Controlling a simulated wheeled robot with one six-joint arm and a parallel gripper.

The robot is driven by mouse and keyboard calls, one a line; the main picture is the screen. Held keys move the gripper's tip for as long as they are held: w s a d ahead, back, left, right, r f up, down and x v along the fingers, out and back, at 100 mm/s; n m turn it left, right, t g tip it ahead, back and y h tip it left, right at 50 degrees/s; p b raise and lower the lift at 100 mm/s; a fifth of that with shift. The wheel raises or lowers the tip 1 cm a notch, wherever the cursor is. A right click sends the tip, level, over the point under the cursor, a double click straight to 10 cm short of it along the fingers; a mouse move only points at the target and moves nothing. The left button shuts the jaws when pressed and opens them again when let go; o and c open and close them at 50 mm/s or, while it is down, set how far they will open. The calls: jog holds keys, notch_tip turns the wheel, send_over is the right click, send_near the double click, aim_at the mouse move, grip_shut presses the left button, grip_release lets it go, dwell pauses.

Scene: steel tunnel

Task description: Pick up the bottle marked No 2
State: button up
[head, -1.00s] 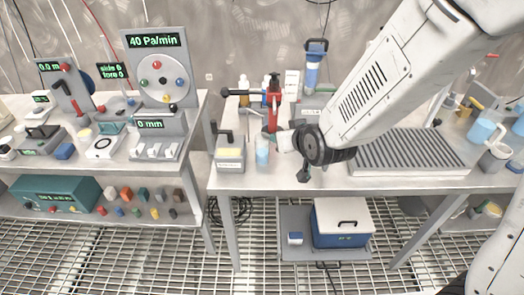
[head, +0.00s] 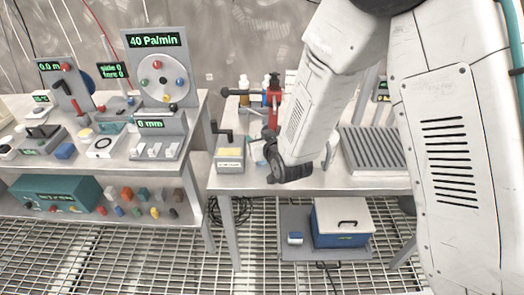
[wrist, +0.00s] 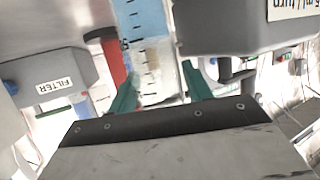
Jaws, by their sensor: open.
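The bottles stand at the back of the right bench in the head view: an amber one (head: 243,90) and others beside it (head: 266,84), partly behind a red stand. No mark No 2 can be read on any of them. My gripper (wrist: 160,88) is open, its two green fingertips apart in the wrist view. A clear graduated vessel with blue liquid (wrist: 145,25) shows between and beyond the fingertips; I cannot tell if they touch it. In the head view my wrist hides the fingers, low over the bench's front left part.
A red stand (head: 273,97) is close behind my wrist. A grey box with a crank (head: 230,158) stands left of it. A ribbed grey plate (head: 375,152) lies to the right. In the wrist view a box labelled FILTER (wrist: 55,75) is at left.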

jog(key=shift+w, duration=0.15)
jog(key=c, duration=0.8)
jog(key=shift+c, duration=0.2)
